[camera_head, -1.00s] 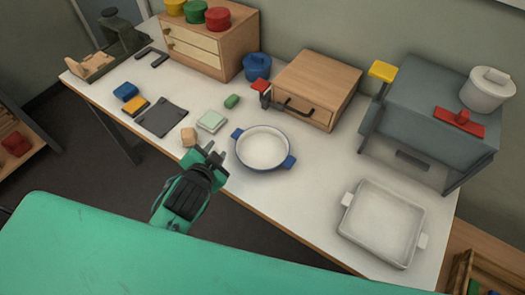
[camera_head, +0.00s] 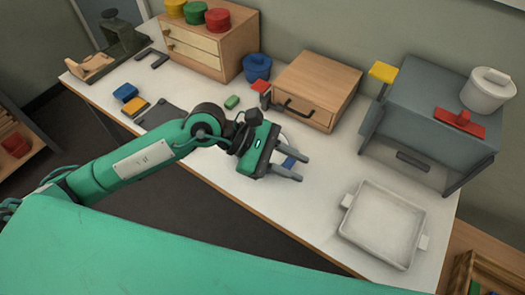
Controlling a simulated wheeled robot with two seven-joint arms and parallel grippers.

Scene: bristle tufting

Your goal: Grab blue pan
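The blue pan's right handle (camera_head: 289,163) shows as a small blue patch between the two fingers of my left gripper (camera_head: 303,168). The rest of the pan is hidden behind the gripper and wrist. The gripper's fingers are apart and point right, one on each side of the handle in the picture. I cannot tell whether they touch it. My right gripper is not in view.
A white square dish (camera_head: 382,226) lies to the right on the table. A wooden box (camera_head: 318,82) with a dark handle, a blue pot (camera_head: 257,67) and a grey oven-like unit (camera_head: 425,110) stand behind.

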